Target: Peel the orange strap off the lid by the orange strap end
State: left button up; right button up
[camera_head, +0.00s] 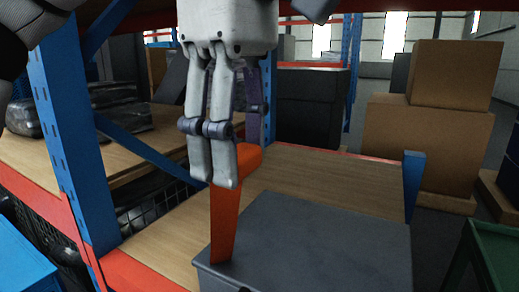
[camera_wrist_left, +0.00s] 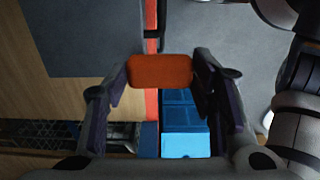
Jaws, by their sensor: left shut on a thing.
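The grey lid (camera_head: 310,245) of a box on the wooden shelf fills the lower middle of the head view. It also shows at the upper left of the left wrist view (camera_wrist_left: 85,40). The orange strap (camera_head: 225,225) stands up from the lid's left edge, and its upper part is raised clear of the lid. My left gripper (camera_head: 226,180) points down and is shut on the orange strap end, which shows between its fingertips in the left wrist view (camera_wrist_left: 160,70). The fingers partly hide the strap in the head view. My right gripper is not in view.
A blue rack post (camera_head: 70,140) stands left of the lid, and a short blue post (camera_head: 412,180) stands behind it to the right. The wooden shelf (camera_head: 320,180) is bare behind the lid. Cardboard boxes (camera_head: 428,145) are stacked at the back right. A green cart (camera_head: 490,255) is at the lower right.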

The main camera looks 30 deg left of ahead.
pick_arm(q)
jog(key=shift+a+r, duration=0.2)
jog(key=shift+a, duration=0.6)
jog(key=a, duration=0.7)
